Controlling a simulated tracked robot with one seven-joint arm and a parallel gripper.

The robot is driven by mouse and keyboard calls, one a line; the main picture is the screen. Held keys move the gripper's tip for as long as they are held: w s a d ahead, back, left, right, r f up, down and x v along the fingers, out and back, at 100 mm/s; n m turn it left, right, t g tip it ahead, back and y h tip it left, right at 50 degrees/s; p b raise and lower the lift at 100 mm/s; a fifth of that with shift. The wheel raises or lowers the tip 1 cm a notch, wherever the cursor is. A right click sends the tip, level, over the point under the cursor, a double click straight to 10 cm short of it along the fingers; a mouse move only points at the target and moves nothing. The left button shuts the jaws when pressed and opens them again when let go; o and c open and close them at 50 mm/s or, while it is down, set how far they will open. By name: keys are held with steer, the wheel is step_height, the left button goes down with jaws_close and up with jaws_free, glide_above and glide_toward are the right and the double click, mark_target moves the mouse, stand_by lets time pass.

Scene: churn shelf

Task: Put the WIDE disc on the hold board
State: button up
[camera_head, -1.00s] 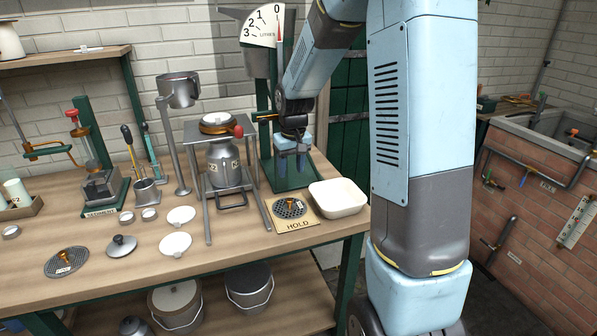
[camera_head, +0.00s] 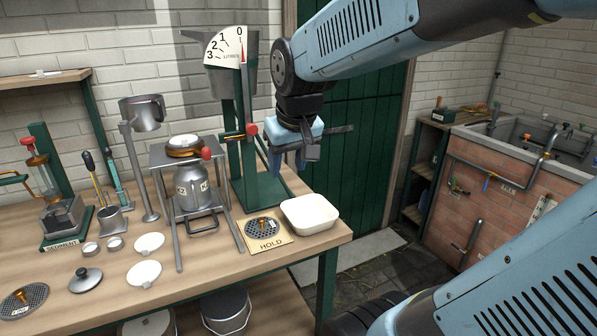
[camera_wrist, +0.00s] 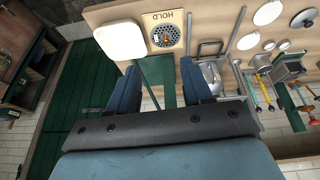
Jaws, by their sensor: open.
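The hold board (camera_head: 262,246) is a pale square marked HOLD near the bench's front right edge. A round perforated disc (camera_head: 263,226) with a brass knob lies on it; both also show upside down in the wrist view, the board (camera_wrist: 174,19) and the disc (camera_wrist: 165,36). A second perforated disc (camera_head: 38,293) with a brass knob and small label lies at the bench's front left. I cannot read either disc's label, so I cannot tell which is the WIDE one. My gripper (camera_head: 288,160) is open and empty, raised above and behind the board, apart from both discs.
A white tray (camera_head: 310,214) stands right beside the hold board. A metal stand holding a can (camera_head: 192,188) is left of it, and the green dial stand (camera_head: 250,110) rises behind. White discs and a lid (camera_head: 86,279) lie between the two perforated discs.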

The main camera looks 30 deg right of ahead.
steer(key=s+r+t, duration=0.1)
steer(key=s, duration=0.7)
steer(key=shift+r, duration=0.1)
